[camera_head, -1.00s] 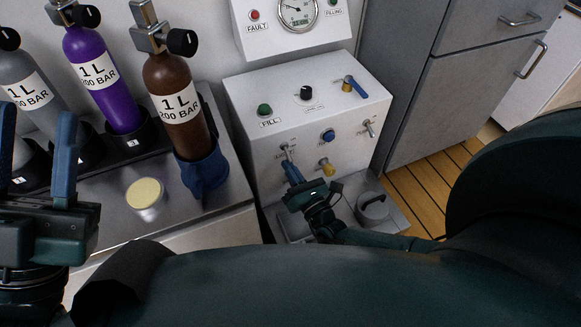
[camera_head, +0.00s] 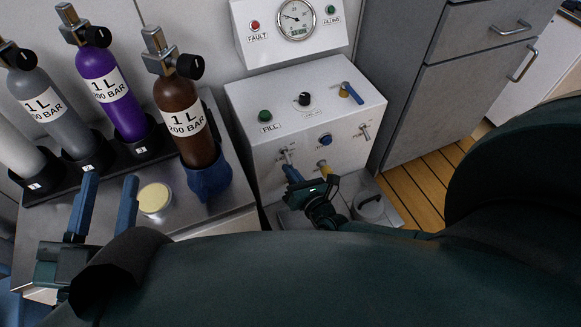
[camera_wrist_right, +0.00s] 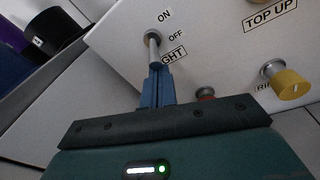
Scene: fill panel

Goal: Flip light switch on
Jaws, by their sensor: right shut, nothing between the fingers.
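The light switch is a small metal toggle on the front of the white panel box, seen in the head view (camera_head: 285,153) and in the right wrist view (camera_wrist_right: 154,48). ON and OFF labels stand beside it, and the LIGHT label is partly hidden by my fingers. The lever points down in the wrist view, toward my fingertips. My right gripper (camera_head: 290,171) is shut and empty, its blue fingertips (camera_wrist_right: 158,72) right at the lever's lower end; whether they touch cannot be told. My left gripper (camera_head: 108,182) is open and empty, over the counter at left.
The panel also carries a green FILL button (camera_head: 265,116), a blue knob (camera_head: 325,140), a yellow knob (camera_wrist_right: 289,84) and another toggle (camera_head: 365,131). A yellow-topped tin (camera_head: 155,199) sits on the counter.

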